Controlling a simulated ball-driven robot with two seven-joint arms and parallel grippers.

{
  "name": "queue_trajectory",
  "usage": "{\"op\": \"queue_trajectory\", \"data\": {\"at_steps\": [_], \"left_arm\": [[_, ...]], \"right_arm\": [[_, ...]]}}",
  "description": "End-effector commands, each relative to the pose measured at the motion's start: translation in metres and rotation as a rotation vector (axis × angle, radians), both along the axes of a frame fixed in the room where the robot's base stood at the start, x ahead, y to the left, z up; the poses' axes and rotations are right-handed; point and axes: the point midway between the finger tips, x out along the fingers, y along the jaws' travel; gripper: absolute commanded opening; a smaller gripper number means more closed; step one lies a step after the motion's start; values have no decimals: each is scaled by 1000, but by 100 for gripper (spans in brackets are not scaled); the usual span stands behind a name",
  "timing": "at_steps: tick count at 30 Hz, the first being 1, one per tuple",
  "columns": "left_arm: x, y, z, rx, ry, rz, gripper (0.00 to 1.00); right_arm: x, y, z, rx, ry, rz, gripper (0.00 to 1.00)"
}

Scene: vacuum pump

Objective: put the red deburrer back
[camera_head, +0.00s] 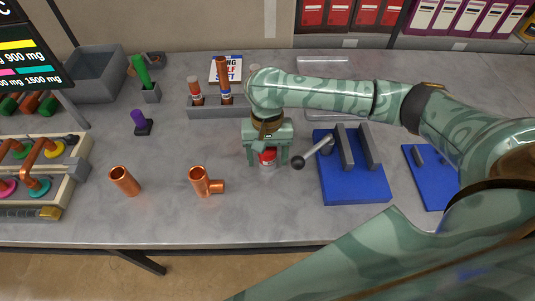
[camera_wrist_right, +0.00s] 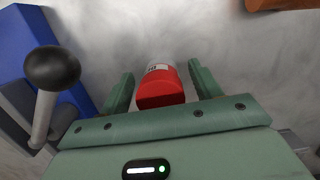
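The red deburrer (camera_head: 267,157) is on the grey table, directly below my right gripper (camera_head: 268,160). In the right wrist view, its red body (camera_wrist_right: 160,88) with a pale band shows between the two green fingers of the right gripper (camera_wrist_right: 161,88). There is a gap on each side of it, so the fingers are open around or above it. How far down the fingers reach is hard to tell. My left gripper is not in view.
The black-knobbed lever (camera_head: 298,163) of a blue fixture (camera_head: 355,188) stands close right of the gripper. Copper fittings (camera_head: 199,182) (camera_head: 124,181) stand front left. Behind are a grey rack (camera_head: 207,112), a green tool (camera_head: 140,70) and a purple tool (camera_head: 138,117) in holders.

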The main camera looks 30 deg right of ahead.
Motion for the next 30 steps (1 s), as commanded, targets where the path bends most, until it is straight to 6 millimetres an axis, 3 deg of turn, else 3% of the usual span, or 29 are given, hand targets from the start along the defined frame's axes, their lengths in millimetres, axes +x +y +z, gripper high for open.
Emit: {"op": "queue_trajectory", "data": {"at_steps": [7,21,30], "left_arm": [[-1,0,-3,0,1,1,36],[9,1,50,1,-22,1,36],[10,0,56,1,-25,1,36]], "right_arm": [[0,0,2,1,0,0,63],[14,-7,103,-1,-3,-1,63],[17,-8,121,1,2,-2,63]]}}
